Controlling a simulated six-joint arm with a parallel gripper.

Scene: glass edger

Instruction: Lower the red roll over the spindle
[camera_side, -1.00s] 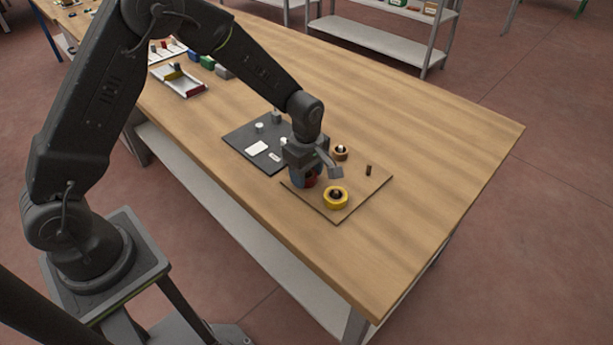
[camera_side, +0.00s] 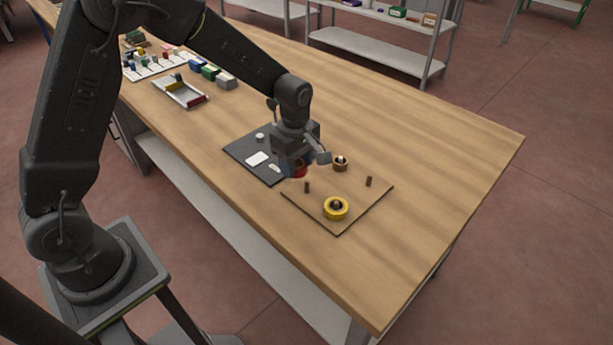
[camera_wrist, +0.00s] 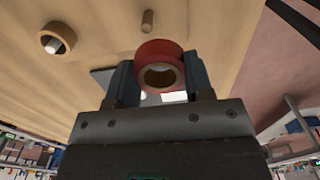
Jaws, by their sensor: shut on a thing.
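The red roll (camera_wrist: 160,51) is between my gripper's fingers in the wrist view, its open hole facing the camera. In the side view the red roll (camera_side: 299,172) shows only in part under my gripper (camera_side: 294,167). The gripper is shut on it and holds it up and left of a bare brown spindle (camera_side: 306,187), apart from it. A second bare spindle (camera_side: 368,181) stands at the board's right. One bare spindle (camera_wrist: 147,21) shows just beyond the roll in the wrist view; I cannot tell which. The roll's underside is hidden.
A yellow roll (camera_side: 336,208) and a tan roll (camera_side: 341,164) sit around posts on the thin wooden board (camera_side: 337,228). A dark mat (camera_side: 240,150) with pale pieces lies left of it. A tray (camera_side: 181,93) and several blocks are farther back. The table's right side is clear.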

